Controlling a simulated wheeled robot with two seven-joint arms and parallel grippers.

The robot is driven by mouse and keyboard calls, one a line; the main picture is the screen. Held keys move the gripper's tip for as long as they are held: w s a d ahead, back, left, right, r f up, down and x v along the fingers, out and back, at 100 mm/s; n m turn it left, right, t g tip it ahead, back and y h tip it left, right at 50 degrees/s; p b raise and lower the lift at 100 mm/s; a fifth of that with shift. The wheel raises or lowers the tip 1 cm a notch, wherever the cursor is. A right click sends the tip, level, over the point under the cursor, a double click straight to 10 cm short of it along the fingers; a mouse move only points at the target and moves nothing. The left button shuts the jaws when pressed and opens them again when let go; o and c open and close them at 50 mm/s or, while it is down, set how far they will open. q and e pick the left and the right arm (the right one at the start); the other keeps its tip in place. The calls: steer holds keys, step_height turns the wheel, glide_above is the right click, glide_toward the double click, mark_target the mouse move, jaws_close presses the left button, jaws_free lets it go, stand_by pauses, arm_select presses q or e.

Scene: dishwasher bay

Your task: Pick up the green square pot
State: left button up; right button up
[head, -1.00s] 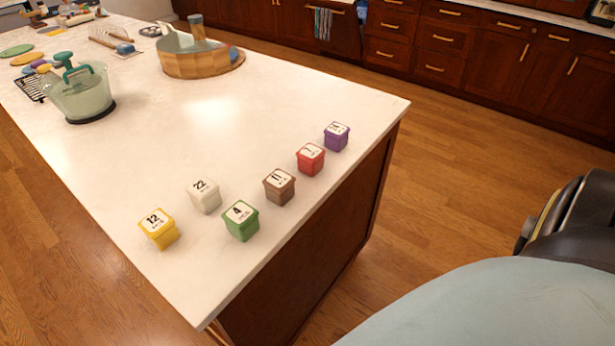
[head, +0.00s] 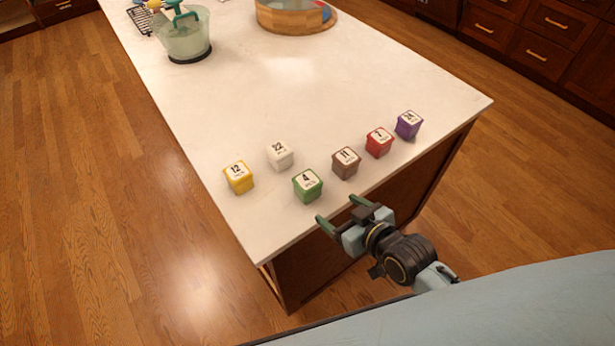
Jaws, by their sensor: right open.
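The green square pot (head: 308,187) stands near the front edge of the white counter in the head view. It has a white label on top with a 4. My right gripper (head: 335,210) is open and empty beside the counter's front edge, just to the lower right of the green pot. Its two fingers point toward the counter, apart from the pot. My left gripper is out of view.
The brown pot (head: 346,164) is right of the green one, then a red pot (head: 379,143) and a purple pot (head: 408,125). A white pot (head: 280,156) and a yellow pot (head: 239,177) stand to the left.

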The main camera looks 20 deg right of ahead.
glide_toward(308, 180)
steer(key=shift+t, duration=0.4)
steer(key=x, duration=0.5)
steer(key=shift+w+f, duration=0.3)
steer(key=shift+a+f+x, duration=0.1)
steer(key=shift+x, duration=1.45)
steer(key=shift+a+f+x, duration=0.1)
steer(key=shift+x, duration=1.5)
steer(key=shift+s, duration=0.25)
steer(key=c, duration=1.2)
